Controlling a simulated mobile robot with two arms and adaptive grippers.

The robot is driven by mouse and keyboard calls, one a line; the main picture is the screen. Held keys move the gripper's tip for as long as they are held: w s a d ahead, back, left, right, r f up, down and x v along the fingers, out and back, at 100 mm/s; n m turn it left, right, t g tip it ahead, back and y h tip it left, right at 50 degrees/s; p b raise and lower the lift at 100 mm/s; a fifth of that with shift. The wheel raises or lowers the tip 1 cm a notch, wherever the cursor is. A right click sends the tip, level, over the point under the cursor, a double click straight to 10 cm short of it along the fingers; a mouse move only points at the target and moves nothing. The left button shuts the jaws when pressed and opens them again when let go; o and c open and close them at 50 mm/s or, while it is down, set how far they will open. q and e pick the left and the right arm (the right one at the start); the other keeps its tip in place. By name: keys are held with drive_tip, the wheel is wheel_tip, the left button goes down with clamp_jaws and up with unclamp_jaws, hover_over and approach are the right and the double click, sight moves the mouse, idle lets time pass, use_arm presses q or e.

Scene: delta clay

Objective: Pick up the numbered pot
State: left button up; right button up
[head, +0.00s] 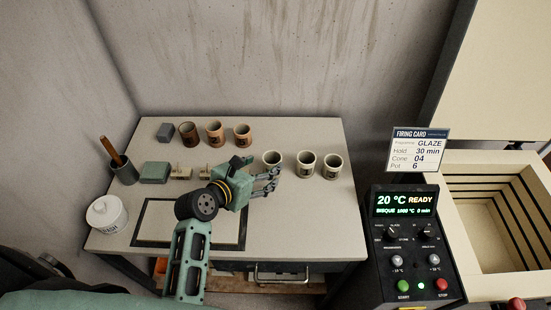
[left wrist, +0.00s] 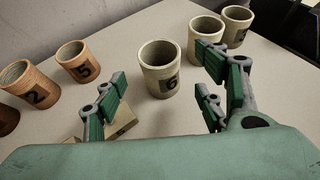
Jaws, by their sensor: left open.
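The firing card (head: 419,150) reads pot 6. The cream pot marked 6 (left wrist: 160,72) stands upright on the table in the left wrist view. In the head view it is the leftmost cream pot (head: 271,159) of three. My left gripper (head: 270,182) is open and empty, just in front of this pot. In the left wrist view my fingers (left wrist: 163,95) are spread to either side of pot 6, which stands a little beyond them. Contact is not visible. My right gripper is not in view.
Two more cream pots (head: 306,165) stand close on the right. Brown pots, including number 5 (left wrist: 78,62) and number 2 (left wrist: 34,88), stand at the back left. A kiln control panel (head: 408,240) and open kiln (head: 500,160) are right of the table (head: 305,215).

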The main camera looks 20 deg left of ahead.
sight(267, 165)
use_arm(q)
drive_tip(key=x, duration=0.3)
drive_tip(key=shift+d, duration=0.1)
drive_tip(key=x, duration=0.2)
drive_tip(key=shift+w+f, duration=0.1)
drive_tip(key=shift+w, duration=0.2)
drive_tip(key=shift+w+f, duration=0.2)
drive_tip(key=shift+w, duration=0.1)
drive_tip(key=c, duration=0.9)
drive_tip(key=shift+r, duration=0.1)
drive_tip(key=c, duration=0.4)
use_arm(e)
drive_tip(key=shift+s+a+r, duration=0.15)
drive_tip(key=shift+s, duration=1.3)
